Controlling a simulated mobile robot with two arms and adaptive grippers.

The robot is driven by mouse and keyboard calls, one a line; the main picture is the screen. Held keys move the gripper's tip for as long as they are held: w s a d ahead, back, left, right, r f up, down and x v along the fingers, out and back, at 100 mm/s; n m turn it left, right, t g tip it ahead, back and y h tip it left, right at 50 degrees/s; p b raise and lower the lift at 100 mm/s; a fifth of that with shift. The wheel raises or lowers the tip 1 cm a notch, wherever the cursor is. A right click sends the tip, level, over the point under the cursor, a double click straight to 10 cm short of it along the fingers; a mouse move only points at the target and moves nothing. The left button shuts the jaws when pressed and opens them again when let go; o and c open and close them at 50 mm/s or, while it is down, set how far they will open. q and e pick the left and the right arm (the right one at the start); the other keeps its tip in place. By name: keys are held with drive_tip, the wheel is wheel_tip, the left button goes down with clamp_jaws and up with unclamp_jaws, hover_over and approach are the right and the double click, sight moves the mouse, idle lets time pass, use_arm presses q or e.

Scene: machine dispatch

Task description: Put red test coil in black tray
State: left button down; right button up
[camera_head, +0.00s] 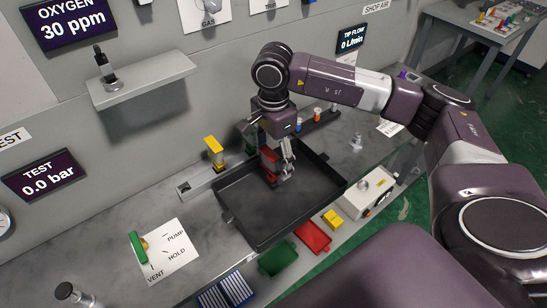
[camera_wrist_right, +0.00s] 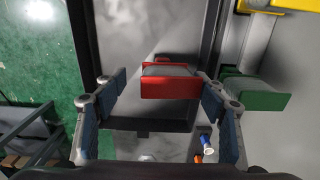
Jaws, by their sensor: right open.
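The red test coil (camera_head: 270,160) is at the back of the black tray (camera_head: 262,238), within its walls. It also shows in the right wrist view (camera_wrist_right: 170,88), between the spread fingers of my right gripper (camera_wrist_right: 163,105), with gaps on both sides. In the head view the right gripper (camera_head: 275,168) reaches down around the coil and partly hides it. The gripper is open. I cannot tell exactly how the coil's base meets the tray floor. My left gripper does not show.
A yellow coil (camera_head: 214,146) and a green coil (camera_wrist_right: 258,97) stand behind the tray. Red (camera_head: 313,237) and green (camera_head: 278,258) bins and a yellow block (camera_head: 333,219) lie in front. A valve panel (camera_head: 168,252) is at left. The tray's front floor is clear.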

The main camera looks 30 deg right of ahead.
wheel_tip(320, 180, up, 11)
drive_tip(key=b, duration=0.3)
drive_tip(key=shift+r, duration=0.65)
drive_tip(key=shift+d, duration=0.1)
